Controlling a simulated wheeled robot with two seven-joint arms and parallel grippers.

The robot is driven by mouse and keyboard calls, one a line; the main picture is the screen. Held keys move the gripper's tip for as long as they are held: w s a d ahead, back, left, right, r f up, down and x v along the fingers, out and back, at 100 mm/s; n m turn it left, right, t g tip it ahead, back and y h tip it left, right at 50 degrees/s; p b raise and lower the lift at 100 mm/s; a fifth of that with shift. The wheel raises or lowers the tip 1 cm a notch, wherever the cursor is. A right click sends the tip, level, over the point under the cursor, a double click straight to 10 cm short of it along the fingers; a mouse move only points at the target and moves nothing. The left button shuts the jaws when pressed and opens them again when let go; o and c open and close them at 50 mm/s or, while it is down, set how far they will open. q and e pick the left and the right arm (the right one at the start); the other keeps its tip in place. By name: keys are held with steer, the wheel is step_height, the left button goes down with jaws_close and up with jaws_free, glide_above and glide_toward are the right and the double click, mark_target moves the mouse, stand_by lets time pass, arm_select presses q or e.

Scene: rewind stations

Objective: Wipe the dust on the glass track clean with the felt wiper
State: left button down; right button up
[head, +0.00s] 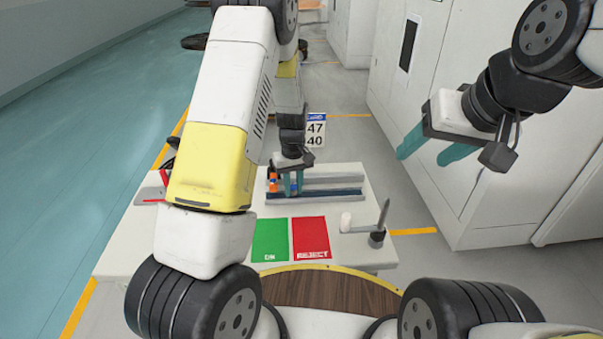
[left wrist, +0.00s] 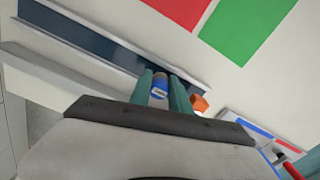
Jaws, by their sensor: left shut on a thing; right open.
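The glass track (head: 335,191) is a dark blue strip between pale rails on the white table; it also shows in the left wrist view (left wrist: 95,42). I cannot make out dust on it. My left gripper (head: 291,188) is at the track's left end, fingers pointing down. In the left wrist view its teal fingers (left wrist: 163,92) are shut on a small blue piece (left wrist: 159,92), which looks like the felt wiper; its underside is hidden. An orange piece (left wrist: 200,104) is beside one finger. My right gripper (head: 424,158) is open and empty, raised right of the table.
A green mat (head: 270,240) and a red REJECT mat (head: 311,238) lie in front of the track. A white knob (head: 345,222) and an upright grey spindle (head: 381,222) stand at the right. A number sign (head: 316,130) is behind. Pale cabinets (head: 500,200) stand right.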

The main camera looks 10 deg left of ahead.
arm_select(q)
steer(key=shift+d+r, duration=0.15)
steer(key=shift+r, duration=1.1)
steer(key=shift+d+r, duration=0.1)
steer(key=shift+r, duration=1.15)
steer(key=shift+r, duration=1.55)
